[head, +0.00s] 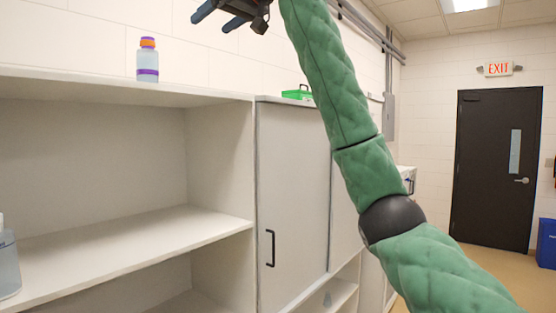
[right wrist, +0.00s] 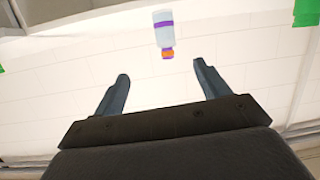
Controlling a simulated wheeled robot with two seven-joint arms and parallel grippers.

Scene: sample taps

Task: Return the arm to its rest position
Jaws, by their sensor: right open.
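My right arm, in green padding, rises from the lower right of the head view. My right gripper (head: 222,14) is at the top edge of that view, high above the shelf unit and partly cut off by the frame. In the right wrist view my right gripper (right wrist: 162,88) shows two fingers well apart with nothing between them. A clear bottle with an orange cap and purple bands (head: 147,62) stands on top of the unit, apart from the gripper. It also shows beyond the fingertips in the right wrist view (right wrist: 163,32). My left gripper is not in view.
A white shelf unit (head: 120,95) fills the left, with a closed cabinet door (head: 293,190) beside its open shelves. A green box (head: 297,93) lies on top. Another bottle (head: 8,265) is at the left edge. A dark exit door (head: 495,170) and blue bin (head: 546,243) are at right.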

